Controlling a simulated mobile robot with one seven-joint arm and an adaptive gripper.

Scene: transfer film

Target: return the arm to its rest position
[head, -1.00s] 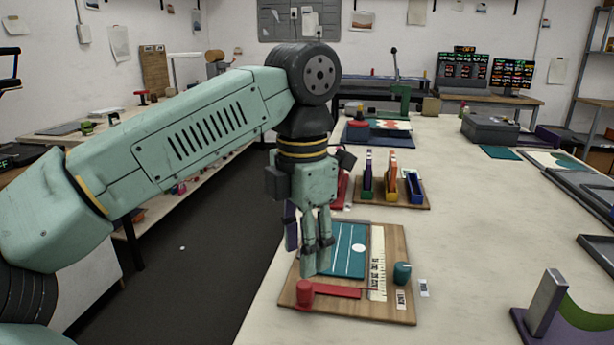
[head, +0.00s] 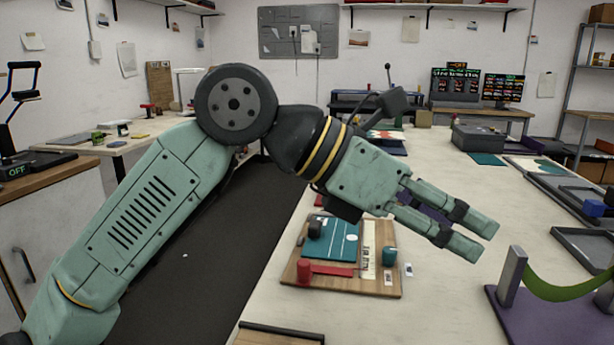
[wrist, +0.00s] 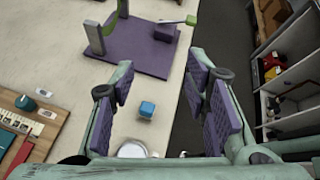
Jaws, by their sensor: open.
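My arm is bent over the left part of the head view, its mint-green forearm rising to a dark wheel-like joint. My gripper (head: 478,237) points to the lower right, raised above the table (head: 440,190). Its two fingers are apart with nothing between them that they touch. In the wrist view my gripper (wrist: 168,105) shows purple finger pads spread wide. A small blue cube (wrist: 147,109) and a round white thing lie below, between the fingers in the picture.
A wooden board (head: 295,270) with a teal plate and red handle lies below the gripper. A purple base with a green curved strap (head: 560,292) stands at the right front. Grey trays (head: 585,245) line the right side. Dark floor lies left of the table.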

